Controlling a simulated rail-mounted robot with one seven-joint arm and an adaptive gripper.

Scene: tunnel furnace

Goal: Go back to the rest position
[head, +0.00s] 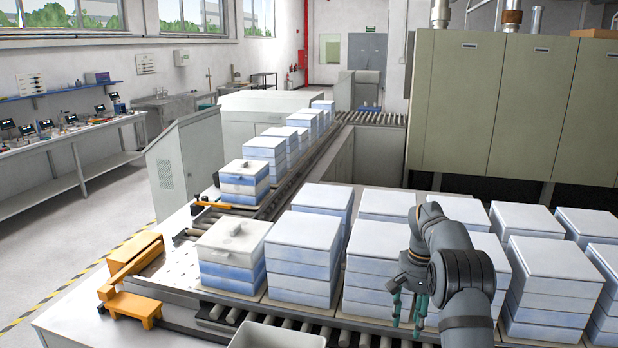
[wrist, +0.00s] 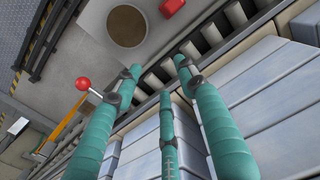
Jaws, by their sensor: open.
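My gripper (head: 408,315) is at the lower right of the middle in the head view, at the end of my dark grey arm. Its teal fingers point down in front of the stacks of white and blue boxes. In the wrist view the fingers of my gripper (wrist: 158,76) are spread apart with nothing between them. Rollers and a grey surface lie beyond the fingertips. The stacked boxes (wrist: 255,85) fill the right side of that view. No marker for a rest position shows.
A lidded box stack (head: 233,245) with a small knob stands on the left conveyor corner. An orange bracket (head: 133,308) stands left of it. A pale open bin (head: 277,335) is at the bottom edge. A red ball knob (wrist: 83,84) shows near the left finger.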

